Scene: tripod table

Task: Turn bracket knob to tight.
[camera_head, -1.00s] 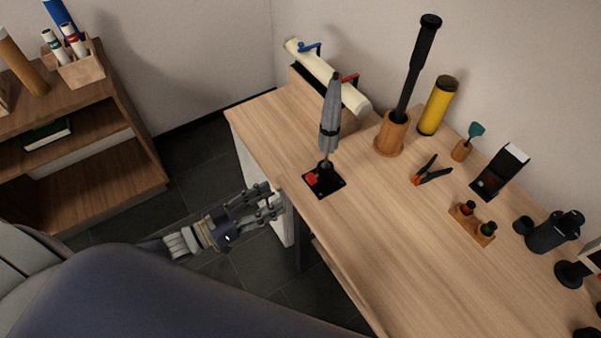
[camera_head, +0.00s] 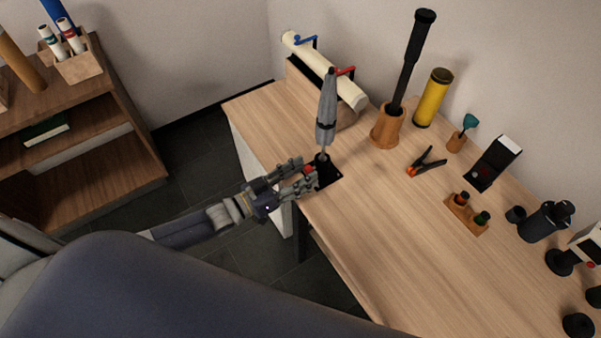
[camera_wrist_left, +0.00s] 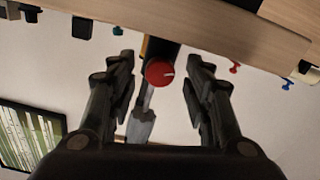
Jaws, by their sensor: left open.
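The bracket knob is a round red knob with a pale mark. It shows in the left wrist view (camera_wrist_left: 159,73) between my open fingers, and in the head view (camera_head: 308,169) at the tips of my left gripper (camera_head: 306,178). The knob sits on a black bracket (camera_head: 330,178) at the table's near left edge. A grey folded umbrella-like item (camera_head: 327,110) stands upright in the bracket. My left gripper, also in the left wrist view (camera_wrist_left: 160,80), is open with one finger on each side of the knob, seemingly apart from it. My right gripper is not in view.
The wooden table (camera_head: 400,240) holds a black-handled tool in a wooden cup (camera_head: 388,130), a yellow cylinder (camera_head: 433,98), a clamp (camera_head: 426,164) and a rolled-paper holder (camera_head: 322,68). The tabletop's front middle is clear. A shelf (camera_head: 90,150) stands at left.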

